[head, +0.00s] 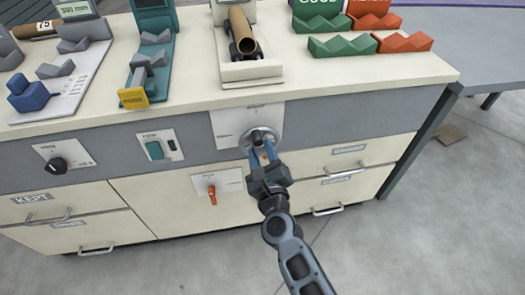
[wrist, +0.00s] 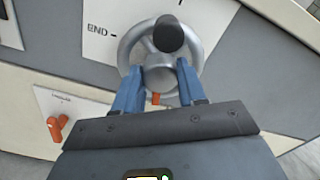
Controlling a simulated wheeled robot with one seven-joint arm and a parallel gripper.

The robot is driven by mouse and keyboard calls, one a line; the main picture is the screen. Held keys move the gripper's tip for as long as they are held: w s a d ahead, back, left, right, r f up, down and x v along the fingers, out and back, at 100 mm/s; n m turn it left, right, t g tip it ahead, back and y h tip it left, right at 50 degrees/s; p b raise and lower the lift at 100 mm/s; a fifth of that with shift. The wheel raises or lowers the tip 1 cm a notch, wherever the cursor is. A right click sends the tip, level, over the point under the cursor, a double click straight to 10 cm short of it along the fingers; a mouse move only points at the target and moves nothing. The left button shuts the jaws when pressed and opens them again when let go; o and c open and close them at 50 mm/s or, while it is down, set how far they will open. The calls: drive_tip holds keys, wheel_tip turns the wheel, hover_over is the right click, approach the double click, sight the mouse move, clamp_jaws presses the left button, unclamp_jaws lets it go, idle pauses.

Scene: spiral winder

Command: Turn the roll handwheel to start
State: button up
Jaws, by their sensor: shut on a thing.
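The roll handwheel (head: 266,132) is a grey metal wheel on a pale panel on the front of the bench. In the wrist view the handwheel (wrist: 124,47) has a round hub, a dark crank knob (wrist: 169,34) at its top and a small orange mark (wrist: 155,99) below the hub. My gripper (head: 261,151) reaches it from the front. Its blue fingers (wrist: 160,80) stand on either side of the hub and are shut on it. The word "END" shows on the panel left of the wheel; the start label is not seen.
An orange-red lever switch (head: 212,194) sits below left of the wheel. A green switch (head: 155,150) and a black dial (head: 57,165) are farther left. Drawer handles (head: 345,173) jut out below right. A brown tube (head: 243,32) rests on a stand above.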

drive_tip(key=n+p, duration=0.1)
drive_tip(key=n, duration=0.3)
drive_tip(key=shift+n, duration=0.3)
drive_tip(key=n+p, duration=0.1)
drive_tip(key=n, duration=0.3)
drive_tip(key=shift+a+f+n+p, duration=0.1)
drive_tip(key=shift+f+n+p, duration=0.05)
drive_tip(key=shift+n+p, duration=0.2)
drive_tip(key=n+p, duration=0.1)
drive_tip(key=n, duration=0.3)
drive_tip(key=shift+n+p, duration=0.25)
drive_tip(key=shift+p, duration=0.05)
drive_tip(key=n+p, duration=0.1)
drive_tip(key=n, duration=0.3)
drive_tip(key=shift+f+n, duration=0.15)
drive_tip(key=shift+n, duration=0.15)
drive_tip(key=n+p, duration=0.1)
drive_tip(key=n, duration=0.2)
drive_tip(key=shift+n+p, duration=0.3)
drive_tip(key=n+p, duration=0.1)
drive_tip(key=n, duration=0.2)
drive_tip(key=shift+f+n, duration=0.1)
drive_tip(key=shift+n, duration=0.2)
drive_tip(key=n, duration=0.3)
drive_tip(key=shift+n+p, duration=0.3)
drive_tip(key=shift+p, duration=0.1)
drive_tip(key=n, duration=0.4)
drive_tip(key=shift+d+p, duration=0.25)
drive_tip(key=shift+p, duration=0.15)
